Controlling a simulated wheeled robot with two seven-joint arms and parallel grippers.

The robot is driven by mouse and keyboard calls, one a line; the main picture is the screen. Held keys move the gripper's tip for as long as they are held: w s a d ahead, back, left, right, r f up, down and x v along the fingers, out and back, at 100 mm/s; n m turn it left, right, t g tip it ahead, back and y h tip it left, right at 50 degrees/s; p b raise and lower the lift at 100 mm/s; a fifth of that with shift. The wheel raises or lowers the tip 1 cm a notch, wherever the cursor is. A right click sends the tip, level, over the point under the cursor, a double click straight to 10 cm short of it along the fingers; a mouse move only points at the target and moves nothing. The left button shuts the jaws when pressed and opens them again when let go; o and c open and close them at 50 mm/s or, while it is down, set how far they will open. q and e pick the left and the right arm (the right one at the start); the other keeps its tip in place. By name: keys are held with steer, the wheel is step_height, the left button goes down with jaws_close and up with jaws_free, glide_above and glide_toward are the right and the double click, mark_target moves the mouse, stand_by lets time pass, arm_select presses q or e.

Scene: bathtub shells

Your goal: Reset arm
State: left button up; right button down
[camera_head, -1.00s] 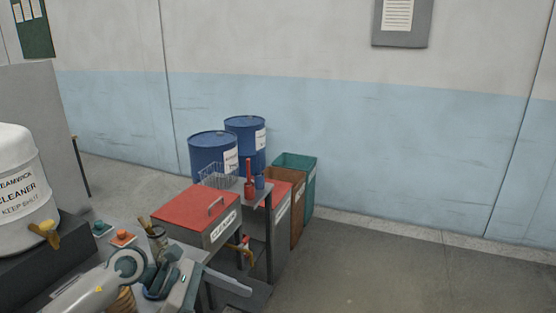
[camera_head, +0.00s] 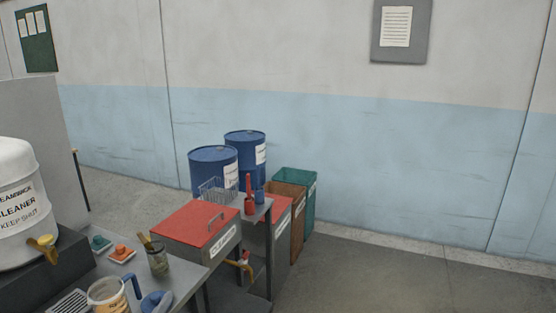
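Neither of my grippers shows in the head view, and no part of my arms can be made out. A grey bench (camera_head: 185,268) stands at the lower left. On it are a clear jug (camera_head: 108,294) with a blue handle, partly cut off by the bottom edge, and a blue item (camera_head: 157,301) beside it that I cannot identify. A glass jar (camera_head: 158,263) holding brushes stands behind them.
A white cleaner drum (camera_head: 20,205) with a yellow tap stands at the left. A red-lidded metal box (camera_head: 197,225), blue barrels (camera_head: 213,172) and a green bin (camera_head: 295,195) stand beyond the bench. The floor (camera_head: 380,285) at right is clear.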

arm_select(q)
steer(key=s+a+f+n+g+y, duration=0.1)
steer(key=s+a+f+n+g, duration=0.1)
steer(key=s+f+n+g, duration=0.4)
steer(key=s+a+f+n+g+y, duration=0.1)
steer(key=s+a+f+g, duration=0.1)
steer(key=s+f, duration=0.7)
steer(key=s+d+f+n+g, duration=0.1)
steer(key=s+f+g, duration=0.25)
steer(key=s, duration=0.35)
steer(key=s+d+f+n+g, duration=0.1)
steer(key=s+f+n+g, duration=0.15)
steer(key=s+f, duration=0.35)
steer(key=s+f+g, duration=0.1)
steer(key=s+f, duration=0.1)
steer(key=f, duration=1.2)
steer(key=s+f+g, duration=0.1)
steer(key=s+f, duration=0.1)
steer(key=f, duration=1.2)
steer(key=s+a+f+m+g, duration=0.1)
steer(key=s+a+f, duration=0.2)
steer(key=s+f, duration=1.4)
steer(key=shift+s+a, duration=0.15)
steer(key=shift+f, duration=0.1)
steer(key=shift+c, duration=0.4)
